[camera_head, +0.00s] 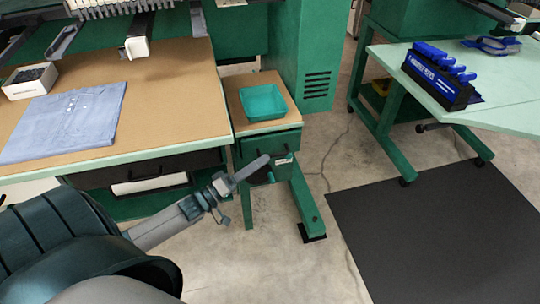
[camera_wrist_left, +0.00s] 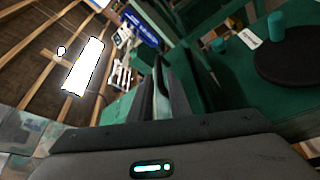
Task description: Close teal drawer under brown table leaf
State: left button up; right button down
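The small brown table leaf (camera_head: 240,105) carries a teal tray (camera_head: 263,103). Under the leaf is a teal drawer (camera_head: 262,146); its front shows a small pale label (camera_head: 283,160), and its inside is not visible. My left gripper (camera_head: 262,161) reaches in from the left, its tip at the lower part of the drawer front; contact cannot be told. In the left wrist view its fingers (camera_wrist_left: 170,85) lie close together with nothing visible between them. My right gripper is not in view.
A brown table (camera_head: 170,110) with a blue shirt (camera_head: 65,122) stands left. Below it is a dark drawer (camera_head: 150,175). A green leg (camera_head: 305,200) rises from the floor under the leaf. A black mat (camera_head: 435,235) lies right, below a pale green table (camera_head: 505,85).

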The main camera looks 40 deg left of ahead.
aim_at(270, 155)
pick_arm(q)
jog(key=shift+x, duration=2.05)
grip_shut()
